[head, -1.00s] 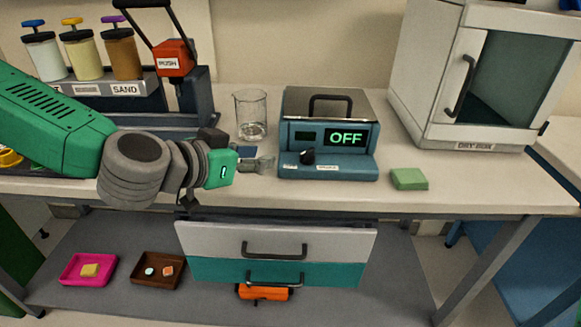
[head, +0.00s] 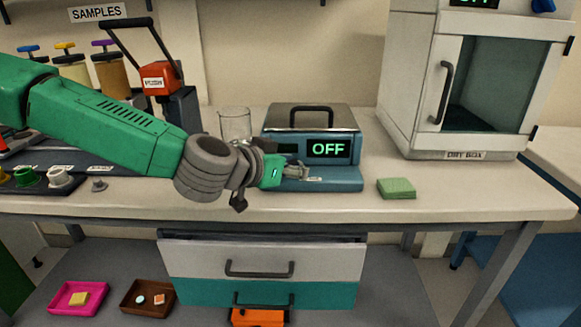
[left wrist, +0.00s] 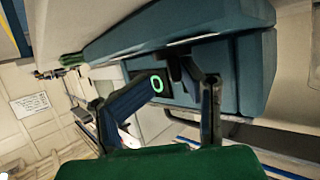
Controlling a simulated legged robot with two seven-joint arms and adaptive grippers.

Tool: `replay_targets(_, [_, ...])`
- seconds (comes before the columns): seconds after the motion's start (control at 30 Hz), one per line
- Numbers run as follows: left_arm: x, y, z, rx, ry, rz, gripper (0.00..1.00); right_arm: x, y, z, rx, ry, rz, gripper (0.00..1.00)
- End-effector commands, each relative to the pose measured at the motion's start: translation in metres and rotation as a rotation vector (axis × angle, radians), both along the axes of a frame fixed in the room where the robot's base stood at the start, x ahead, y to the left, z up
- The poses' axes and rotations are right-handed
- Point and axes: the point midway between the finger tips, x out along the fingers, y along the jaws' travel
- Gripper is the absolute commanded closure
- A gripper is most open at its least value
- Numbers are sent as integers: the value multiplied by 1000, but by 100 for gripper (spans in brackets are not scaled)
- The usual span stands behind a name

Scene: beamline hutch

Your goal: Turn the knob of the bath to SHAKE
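The blue bath (head: 335,184) stands on the bench with a grey lid and black handle. Its lit display (head: 328,149) reads OFF. My left gripper (head: 300,172) is at the bath's front, over the left part of its front ledge, where it covers the knob. In the left wrist view, the gripper's two dark fingers (left wrist: 178,78) stand apart, with part of the display (left wrist: 157,84) and the bath's blue body (left wrist: 256,70) beyond them. I cannot make out the knob or whether the fingers touch it. My right gripper is not in view.
A glass beaker (head: 234,125) stands left of the bath, close behind my left arm. A green block (head: 396,188) lies to the right, before the white dry box (head: 423,85). Drawers (head: 262,262) hang under the bench. The bench front right of the bath is mostly clear.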

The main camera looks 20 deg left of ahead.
Motion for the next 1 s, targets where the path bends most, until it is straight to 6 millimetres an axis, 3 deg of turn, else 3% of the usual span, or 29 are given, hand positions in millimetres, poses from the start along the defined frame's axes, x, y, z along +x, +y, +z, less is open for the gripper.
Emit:
replay_targets(0.17, [-2,8,-1,-13,1,-6,71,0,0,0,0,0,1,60])
replay_targets(0.2, [-3,10,-2,-14,1,-6,76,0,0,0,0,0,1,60])
replay_targets(0.27, [-3,11,-2,-16,2,-6,97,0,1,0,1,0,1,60])
replay_targets(0.3, [-3,12,-2,-15,2,-5,100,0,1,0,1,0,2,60])
replay_targets(1.0, [1,9,-5,-7,6,4,100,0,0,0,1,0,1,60])
